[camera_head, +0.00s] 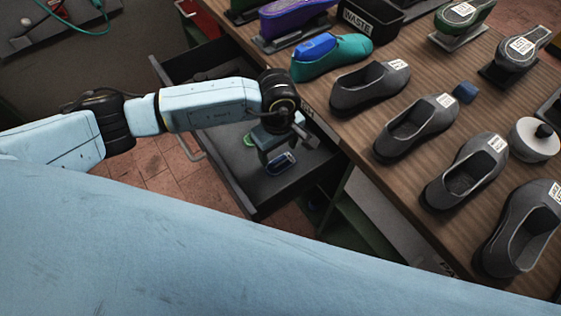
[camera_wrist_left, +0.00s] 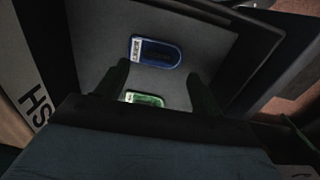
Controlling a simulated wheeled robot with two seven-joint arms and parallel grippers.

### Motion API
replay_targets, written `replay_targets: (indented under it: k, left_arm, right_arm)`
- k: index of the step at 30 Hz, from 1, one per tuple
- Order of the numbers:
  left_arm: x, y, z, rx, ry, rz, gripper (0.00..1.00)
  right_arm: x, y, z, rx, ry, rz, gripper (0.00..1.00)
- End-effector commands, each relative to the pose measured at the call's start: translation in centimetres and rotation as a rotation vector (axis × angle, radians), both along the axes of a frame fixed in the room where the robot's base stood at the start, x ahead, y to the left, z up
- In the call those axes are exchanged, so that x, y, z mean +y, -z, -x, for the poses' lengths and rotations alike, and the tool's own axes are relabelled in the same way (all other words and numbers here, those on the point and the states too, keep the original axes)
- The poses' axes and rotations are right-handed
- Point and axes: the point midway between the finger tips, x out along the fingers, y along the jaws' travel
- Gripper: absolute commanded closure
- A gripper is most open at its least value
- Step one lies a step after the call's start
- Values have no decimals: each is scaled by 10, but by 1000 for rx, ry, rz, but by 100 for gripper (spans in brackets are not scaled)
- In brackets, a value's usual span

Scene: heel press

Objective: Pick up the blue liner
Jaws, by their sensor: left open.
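The blue liner (camera_head: 281,163) lies flat on the floor of the open drawer (camera_head: 243,195), near its front right part. In the left wrist view the blue liner (camera_wrist_left: 155,54) lies just beyond the fingertips, with a white label at one end. My left gripper (camera_head: 280,147) is over the drawer, pointing down, open and empty. In the left wrist view its two fingers (camera_wrist_left: 158,82) stand apart. A green liner (camera_wrist_left: 143,98) shows between them, partly hidden by the gripper body; it also shows in the head view (camera_head: 249,140). My right gripper is not in view.
The drawer walls stand close around my left gripper. The wooden bench (camera_head: 345,150) beside it holds several grey shoes (camera_head: 415,127), a teal shoe (camera_head: 345,54) with a blue piece in it, a waste bin (camera_head: 372,20) and a small blue block (camera_head: 465,92).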

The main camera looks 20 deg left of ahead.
Motion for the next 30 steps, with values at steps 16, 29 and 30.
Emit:
replay_targets:
  k: [16,29,30]
  left_arm:
    - [-2,47,-2,1,-1,1,33]
    - [-2,47,-2,1,-1,1,80]
    - [-2,46,-2,1,-1,1,80]
  right_arm:
    - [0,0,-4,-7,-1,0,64]
    - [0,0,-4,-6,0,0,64]
    - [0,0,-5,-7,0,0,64]
